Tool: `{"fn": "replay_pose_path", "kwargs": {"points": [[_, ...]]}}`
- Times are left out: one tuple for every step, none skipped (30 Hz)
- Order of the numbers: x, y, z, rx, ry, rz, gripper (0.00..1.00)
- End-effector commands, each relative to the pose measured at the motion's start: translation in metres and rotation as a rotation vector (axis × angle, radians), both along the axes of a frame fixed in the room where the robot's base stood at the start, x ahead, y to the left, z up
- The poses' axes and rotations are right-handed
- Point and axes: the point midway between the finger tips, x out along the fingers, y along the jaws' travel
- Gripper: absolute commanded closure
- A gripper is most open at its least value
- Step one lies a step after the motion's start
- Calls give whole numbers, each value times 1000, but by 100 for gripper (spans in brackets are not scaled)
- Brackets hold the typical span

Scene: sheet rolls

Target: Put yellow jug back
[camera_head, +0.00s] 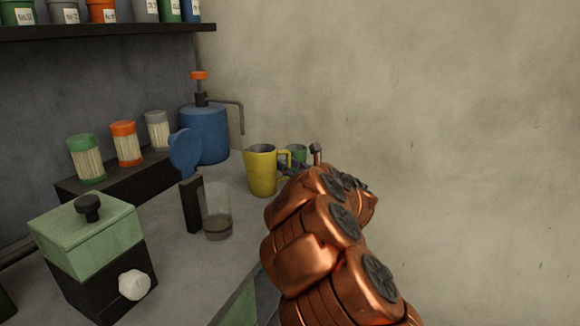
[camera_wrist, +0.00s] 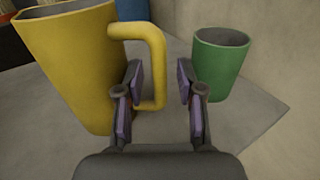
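The yellow jug (camera_head: 262,172) stands upright on the counter near the wall, its handle pointing right. In the wrist view the yellow jug (camera_wrist: 75,65) fills the left side. Its handle reaches into the gap between my gripper's (camera_wrist: 159,85) two fingers, nearer the left finger, which hides part of it. The fingers are apart, and I cannot tell whether either touches the handle. In the head view my gripper (camera_head: 300,168) is at the jug's right, partly hidden by my copper arm. The jug looks empty.
A green cup (camera_wrist: 219,65) stands close to the right finger. A blue tank (camera_head: 206,135) with a pipe is behind the jug. A shelf (camera_head: 100,31) with several cans hangs above.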

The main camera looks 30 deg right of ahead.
Motion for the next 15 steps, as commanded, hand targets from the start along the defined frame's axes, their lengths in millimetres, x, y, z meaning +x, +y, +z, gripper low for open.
{"fn": "replay_pose_path", "kwargs": {"points": [[0, 0, 0, 0, 0, 0, 62], [0, 0, 1, 0, 0, 0, 62], [0, 0, 2, 0, 0, 0, 62], [0, 0, 3, 0, 0, 0, 62], [0, 0, 5, 1, 0, 0, 62], [-2, 0, 4, 0, 1, -1, 62], [-6, -1, 3, -1, 1, -1, 62], [-9, -1, 3, -2, 2, -3, 62], [-15, -2, 3, -1, 3, -5, 62], [-20, -3, 2, 0, 3, -6, 62], [-24, -3, 2, 0, 2, -6, 62], [-31, -3, 2, 0, 2, -5, 62], [-35, -3, 2, -1, 3, -4, 62], [-40, -3, 2, -2, 4, -4, 62], [-46, -3, 2, -2, 3, -4, 62]]}}
